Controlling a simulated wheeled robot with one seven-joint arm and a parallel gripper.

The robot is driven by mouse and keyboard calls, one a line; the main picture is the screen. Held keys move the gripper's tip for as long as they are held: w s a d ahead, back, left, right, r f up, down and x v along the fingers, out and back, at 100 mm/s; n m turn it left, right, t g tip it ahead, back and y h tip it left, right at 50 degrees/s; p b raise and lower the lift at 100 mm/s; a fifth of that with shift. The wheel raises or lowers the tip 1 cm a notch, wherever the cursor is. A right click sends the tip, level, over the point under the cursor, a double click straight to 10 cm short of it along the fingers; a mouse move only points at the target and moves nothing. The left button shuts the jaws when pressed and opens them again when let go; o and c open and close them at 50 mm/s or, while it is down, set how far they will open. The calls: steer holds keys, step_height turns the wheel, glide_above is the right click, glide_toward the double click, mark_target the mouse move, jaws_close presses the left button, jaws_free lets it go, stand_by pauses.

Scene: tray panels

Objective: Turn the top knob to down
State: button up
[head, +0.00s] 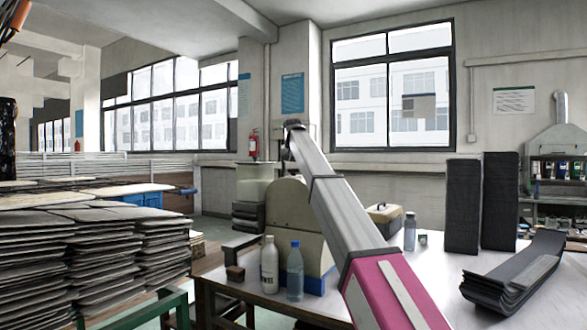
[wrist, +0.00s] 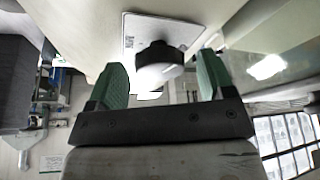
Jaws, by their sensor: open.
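A knob (wrist: 155,65) with a dark body and a pale front face shows in the wrist view. It sits on a light square plate (wrist: 191,34) on a cream surface. My gripper (wrist: 162,68), with two green fingers, is open, with the knob between its fingertips in the picture. The knob appears a little beyond the tips, and I see no contact. Only one knob shows, and I cannot tell its pointing direction. In the head view the beige machine (head: 288,205) stands behind my arm; its knob and my gripper are hidden there.
On the table (head: 400,285) stand a white bottle (head: 269,265), a clear blue-capped bottle (head: 295,272) and another bottle (head: 410,232). Dark upright blocks (head: 462,205) and curved dark panels (head: 512,272) are at the right. Stacked sheets (head: 80,255) fill the left.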

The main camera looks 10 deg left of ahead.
steer(key=c, duration=0.9)
steer(key=n+y, duration=0.1)
steer(key=n, duration=0.3)
steer(key=shift+d+n+g+y, duration=0.15)
steer(key=shift+n+g+y, duration=0.15)
steer(key=shift+y, duration=0.1)
steer(key=n, duration=0.2)
steer(key=n+g+y, duration=0.1)
steer(key=n, duration=0.2)
steer(key=shift+w+d+n+y, duration=0.1)
steer(key=shift+w+n+y, duration=0.1)
steer(key=shift+n+y, duration=0.1)
steer(key=n+g, duration=0.1)
steer(key=n, duration=0.1)
steer(key=n+g, duration=0.1)
steer(key=n, duration=0.2)
steer(key=shift+w+r+y, duration=0.1)
steer(key=shift+w+y, duration=0.05)
steer(key=shift+y, duration=0.25)
steer(key=n+g, duration=0.2)
steer(key=n, duration=0.3)
steer(key=shift+w, duration=0.1)
